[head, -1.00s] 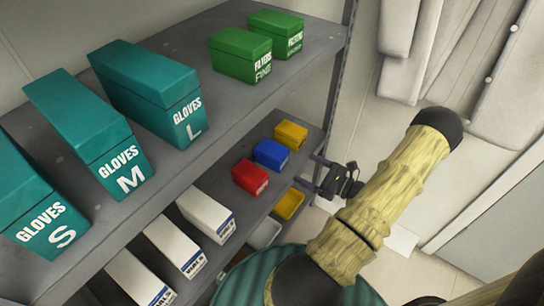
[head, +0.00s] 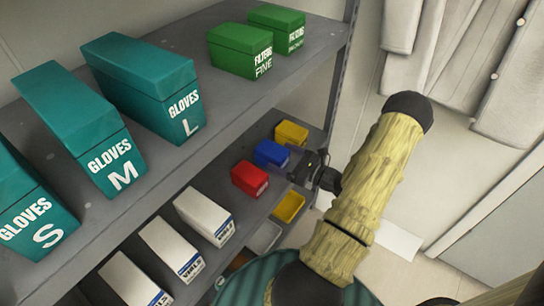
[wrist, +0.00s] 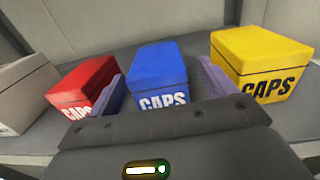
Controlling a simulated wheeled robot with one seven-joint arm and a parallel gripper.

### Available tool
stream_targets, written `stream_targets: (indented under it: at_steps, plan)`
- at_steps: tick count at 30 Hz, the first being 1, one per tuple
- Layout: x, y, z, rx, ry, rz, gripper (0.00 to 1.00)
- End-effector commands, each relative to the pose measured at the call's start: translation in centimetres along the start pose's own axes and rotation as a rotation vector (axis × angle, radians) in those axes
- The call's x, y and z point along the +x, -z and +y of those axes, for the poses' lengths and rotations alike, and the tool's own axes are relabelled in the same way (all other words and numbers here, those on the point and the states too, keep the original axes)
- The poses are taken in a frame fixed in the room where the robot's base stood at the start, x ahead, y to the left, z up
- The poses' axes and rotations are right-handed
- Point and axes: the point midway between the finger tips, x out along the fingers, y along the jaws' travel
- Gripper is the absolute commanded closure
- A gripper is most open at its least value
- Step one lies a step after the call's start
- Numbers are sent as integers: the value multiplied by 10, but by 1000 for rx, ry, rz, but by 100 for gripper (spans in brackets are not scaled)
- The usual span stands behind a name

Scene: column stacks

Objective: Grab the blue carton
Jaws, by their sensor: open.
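The blue carton (head: 270,153) stands on the middle shelf between a red carton (head: 250,178) and a yellow carton (head: 291,133). In the wrist view the blue carton (wrist: 158,76) is upright with white CAPS lettering, its lower front partly hidden by my gripper body. My gripper (head: 302,160) is at the shelf's front edge, by the blue carton. In the wrist view the two fingers of my gripper (wrist: 160,88) are apart, one on each side of the blue carton's front. Nothing is held. I cannot tell whether the fingers touch the carton.
The red carton (wrist: 83,84) and the yellow carton (wrist: 262,62) flank the fingers closely. White boxes (head: 204,216) stand further left on the same shelf. The upper shelf (head: 225,101) holds glove and filter boxes. A yellow bin (head: 289,206) sits below.

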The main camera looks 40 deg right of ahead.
Motion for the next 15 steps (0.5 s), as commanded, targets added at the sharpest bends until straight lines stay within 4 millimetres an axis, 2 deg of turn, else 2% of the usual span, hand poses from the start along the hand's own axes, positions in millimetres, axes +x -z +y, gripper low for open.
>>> stream_targets:
  at_steps: [7, 10, 15]
  plan:
    - [37, 4, 2, -1, -5, -1, 16]
    - [44, 3, 1, 0, 0, 0, 16]
    - [44, 1, -1, 1, 5, 0, 16]
